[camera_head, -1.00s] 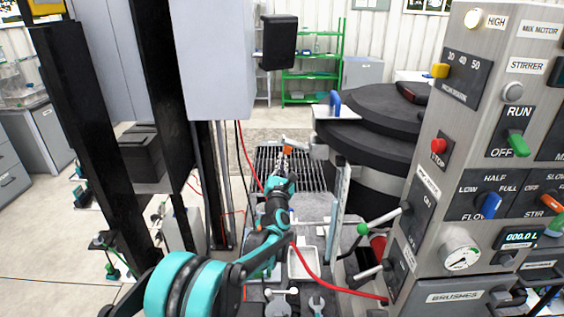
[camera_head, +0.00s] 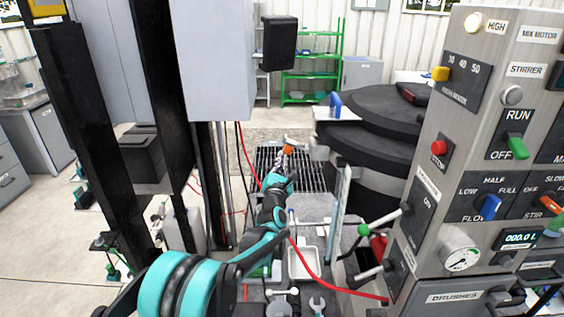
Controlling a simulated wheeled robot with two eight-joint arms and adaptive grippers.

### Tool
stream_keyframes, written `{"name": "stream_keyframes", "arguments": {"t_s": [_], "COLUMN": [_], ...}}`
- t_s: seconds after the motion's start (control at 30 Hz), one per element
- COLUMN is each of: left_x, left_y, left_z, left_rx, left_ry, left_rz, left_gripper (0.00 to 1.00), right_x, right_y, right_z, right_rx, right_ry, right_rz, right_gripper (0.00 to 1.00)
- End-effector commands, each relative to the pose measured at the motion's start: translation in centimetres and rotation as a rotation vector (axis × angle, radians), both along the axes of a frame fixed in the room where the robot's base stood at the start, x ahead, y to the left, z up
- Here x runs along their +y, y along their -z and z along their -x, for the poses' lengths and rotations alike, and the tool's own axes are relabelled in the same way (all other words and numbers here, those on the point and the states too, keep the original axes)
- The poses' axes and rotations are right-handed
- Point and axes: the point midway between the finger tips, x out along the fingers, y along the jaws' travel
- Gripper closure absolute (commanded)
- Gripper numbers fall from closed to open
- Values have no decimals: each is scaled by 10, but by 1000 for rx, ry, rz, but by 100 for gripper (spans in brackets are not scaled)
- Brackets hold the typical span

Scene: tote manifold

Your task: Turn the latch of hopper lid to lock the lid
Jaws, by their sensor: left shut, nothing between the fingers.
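The hopper (camera_head: 372,150) is a large black round vessel right of centre, with a stepped black lid (camera_head: 385,106) on top. A grey metal latch arm (camera_head: 318,149) sticks out from its left side toward my left gripper (camera_head: 287,150). A small orange part shows at the gripper's tip; I cannot tell whether it belongs to the latch or whether the fingers touch it. My left gripper is shut with nothing between its fingers, at the latch's left end. My right gripper is not in view.
A control panel (camera_head: 480,165) with switches and a gauge fills the right side. A blue handle (camera_head: 335,104) stands on a white plate left of the lid. A red hose (camera_head: 315,275) crosses below. Dark posts stand at left; a floor grating (camera_head: 265,160) lies behind the gripper.

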Motion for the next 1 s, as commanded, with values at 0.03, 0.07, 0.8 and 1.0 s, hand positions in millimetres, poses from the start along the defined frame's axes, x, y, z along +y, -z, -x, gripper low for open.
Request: {"name": "stream_keyframes", "arguments": {"t_s": [0.03, 0.07, 0.8, 1.0], "left_x": [0, 0, -9, -13], "left_y": [-4, -5, -65, -78], "left_z": [0, 0, 0, 0], "left_rx": [-1, -1, -1, 0], "left_ry": [-1, 0, 0, 0], "left_rz": [-21, -36, -692, -864], "left_gripper": [100, 100, 100, 100], "right_x": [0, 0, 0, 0], "right_y": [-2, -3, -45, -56], "right_z": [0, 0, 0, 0], "right_rx": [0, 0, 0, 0], "right_ry": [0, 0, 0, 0], "right_rz": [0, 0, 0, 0], "right_gripper": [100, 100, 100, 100]}}
